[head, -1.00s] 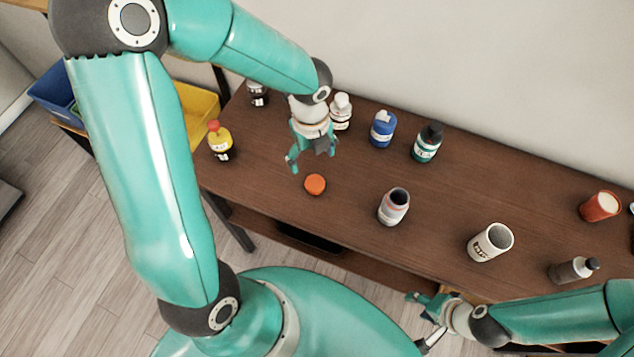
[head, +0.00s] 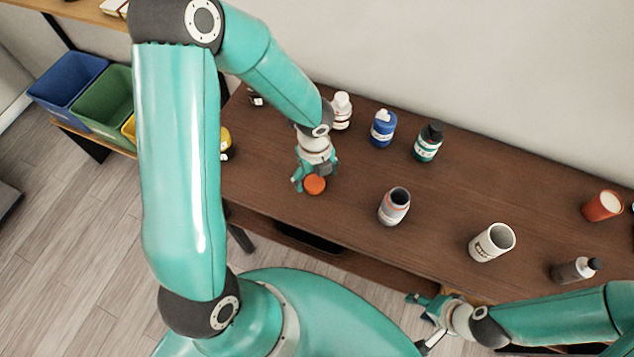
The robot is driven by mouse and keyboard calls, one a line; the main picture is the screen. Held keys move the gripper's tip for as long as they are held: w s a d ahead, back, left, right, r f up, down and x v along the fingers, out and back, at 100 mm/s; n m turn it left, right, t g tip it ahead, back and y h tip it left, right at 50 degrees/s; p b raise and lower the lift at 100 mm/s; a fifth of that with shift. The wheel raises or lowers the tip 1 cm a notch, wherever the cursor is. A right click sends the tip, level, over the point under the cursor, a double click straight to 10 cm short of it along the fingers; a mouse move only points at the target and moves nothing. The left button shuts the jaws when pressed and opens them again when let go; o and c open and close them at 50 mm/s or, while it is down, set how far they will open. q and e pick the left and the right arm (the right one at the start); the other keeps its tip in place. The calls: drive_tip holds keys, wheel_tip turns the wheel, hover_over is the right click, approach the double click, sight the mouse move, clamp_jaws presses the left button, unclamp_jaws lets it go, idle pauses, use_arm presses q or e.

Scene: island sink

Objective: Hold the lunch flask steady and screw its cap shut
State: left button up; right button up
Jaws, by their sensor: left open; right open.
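The orange round cap (head: 315,185) lies on the brown table at the left of centre. My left gripper (head: 314,177) is open right at the cap, with fingers on its far side and flanks; I cannot tell whether they touch it. An open-topped grey and white flask (head: 394,207) stands upright to the right of the cap, its dark mouth uncovered; it appears to be the lunch flask. My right gripper (head: 428,312) is open and empty off the table's front edge, below and right of the flask.
A white open cup (head: 490,243), a grey bottle (head: 575,271) and a red container (head: 602,206) stand to the right. Along the back are a white bottle (head: 341,111), a blue bottle (head: 383,128) and a green, black-capped bottle (head: 428,142). Bare table (head: 265,185) lies left of the cap.

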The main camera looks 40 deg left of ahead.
sight(315, 182)
use_arm(q)
wheel_tip(315, 182, down, 2)
drive_tip(key=shift+f, duration=0.1)
drive_tip(key=c, duration=0.9)
drive_tip(key=shift+o, duration=0.2)
drive_tip(key=shift+r, duration=0.6)
wheel_tip(315, 182, up, 19)
drive_tip(key=p, duration=0.1)
drive_tip(key=shift+p, duration=0.35)
